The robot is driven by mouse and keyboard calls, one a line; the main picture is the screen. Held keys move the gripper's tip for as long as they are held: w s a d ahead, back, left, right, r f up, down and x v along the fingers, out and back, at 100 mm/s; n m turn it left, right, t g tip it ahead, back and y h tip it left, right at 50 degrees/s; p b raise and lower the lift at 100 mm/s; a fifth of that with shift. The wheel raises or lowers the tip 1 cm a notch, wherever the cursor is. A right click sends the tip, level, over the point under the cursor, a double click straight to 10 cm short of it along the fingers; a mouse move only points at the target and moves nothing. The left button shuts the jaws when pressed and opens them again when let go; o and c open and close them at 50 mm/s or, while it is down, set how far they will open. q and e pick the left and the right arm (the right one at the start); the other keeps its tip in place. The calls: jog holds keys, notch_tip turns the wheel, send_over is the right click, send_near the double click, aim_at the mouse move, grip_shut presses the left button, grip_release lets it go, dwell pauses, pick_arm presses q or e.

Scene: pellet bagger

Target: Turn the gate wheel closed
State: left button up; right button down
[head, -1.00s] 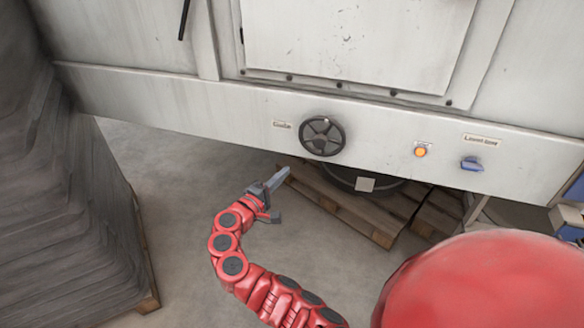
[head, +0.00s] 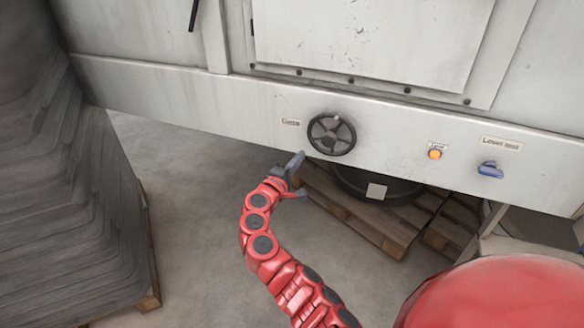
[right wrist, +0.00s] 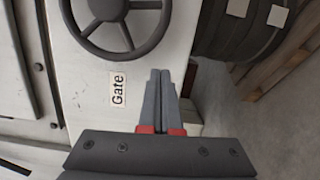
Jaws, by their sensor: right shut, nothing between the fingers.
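The gate wheel (head: 332,134) is a dark round handwheel with spokes and a small light knob near its top right rim, on the machine's pale front panel. It also shows in the right wrist view (right wrist: 118,48), partly cut off by the top edge, beside a label reading "Gate" (right wrist: 118,90). My right gripper (head: 298,160) is just below and left of the wheel, apart from it. In the right wrist view the gripper's fingers (right wrist: 160,75) are together with nothing between them, to the lower right of the wheel. My left gripper is not in view.
An orange button (head: 435,154) and a blue knob (head: 490,169) sit right of the wheel. A dark round container (head: 375,183) stands on a wooden pallet (head: 372,222) under the panel. A tall grey stack (head: 75,190) stands at left. The floor between is clear.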

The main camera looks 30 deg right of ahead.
jog(key=d, duration=0.2)
jog(key=s+d+p, duration=0.1)
jog(key=shift+d+r, duration=0.2)
jog(key=shift+d, duration=0.2)
jog(key=shift+s+d, duration=0.3)
jog(key=shift+s, duration=0.05)
jog(key=shift+s+d+f+n+p, duration=0.25)
jog(key=shift+s+d+n+p, duration=0.5)
jog(key=shift+n, duration=0.45)
